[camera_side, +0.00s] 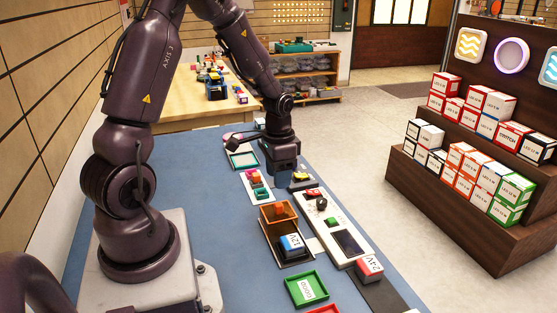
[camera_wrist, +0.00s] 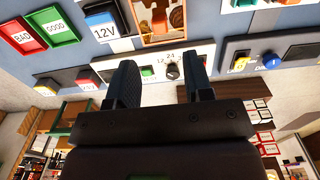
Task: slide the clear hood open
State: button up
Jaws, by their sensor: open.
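My gripper (camera_side: 291,174) is above the far end of the long white panel (camera_side: 360,254) in the side view; its fingers are hard to make out there. In the wrist view my gripper (camera_wrist: 158,66) is open, its two dark fingers apart with nothing between them. Behind the fingers, the panel (camera_wrist: 205,50) shows a green button (camera_wrist: 147,71) and a dark dial (camera_wrist: 172,71) marked 12 and 24. I cannot clearly make out a clear hood in either view.
An orange tray (camera_side: 267,222) and a blue-and-white 12V block (camera_side: 291,244) stand beside the panel. A red-and-white 24V block (camera_side: 370,266) is at its near end. A green tray (camera_side: 306,289) lies near the table's front. Blue table surface (camera_side: 215,215) is bare near my base.

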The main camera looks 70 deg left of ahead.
jog(key=shift+r, duration=2.05)
jog(key=shift+r, duration=2.5)
grip_shut()
